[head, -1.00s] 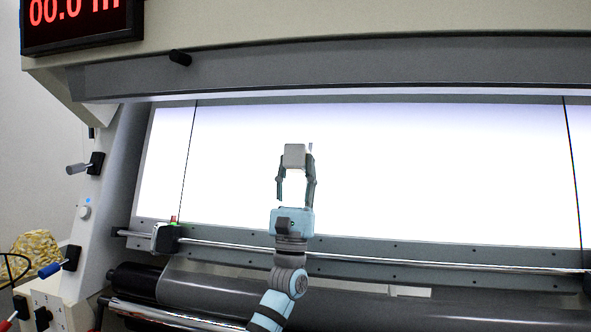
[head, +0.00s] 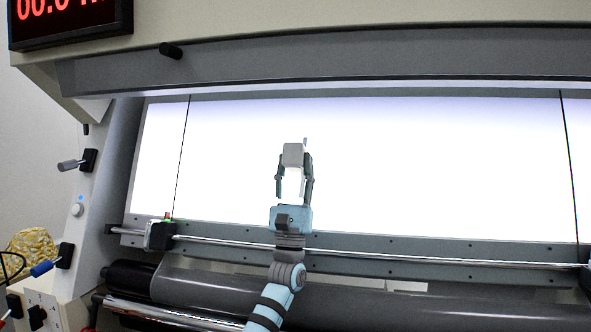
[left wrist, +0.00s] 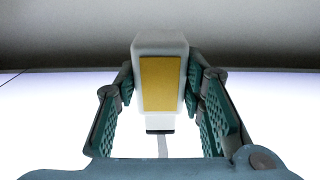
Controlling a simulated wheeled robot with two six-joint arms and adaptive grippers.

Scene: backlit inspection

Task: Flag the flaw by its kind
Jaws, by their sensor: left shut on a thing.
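My left gripper (head: 294,176) is raised in front of the bright backlit panel (head: 420,165). It is shut on a small pale grey block-like tool (head: 293,155). In the left wrist view the tool is a white body with a yellow face (left wrist: 160,84) and a dark lower end. A thin pale strip (left wrist: 162,146) shows below that end. The fingers (left wrist: 215,110) stand on both sides of the tool. I cannot make out any flaw on the bright panel; it looks washed out. My right gripper is not in view.
A thin dark line crosses the panel at each side. A small carriage (head: 160,235) with red and green parts sits on the metal rail (head: 400,257) below the panel. A grey roller (head: 220,285) lies beneath. A dark hood (head: 330,75) overhangs the top.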

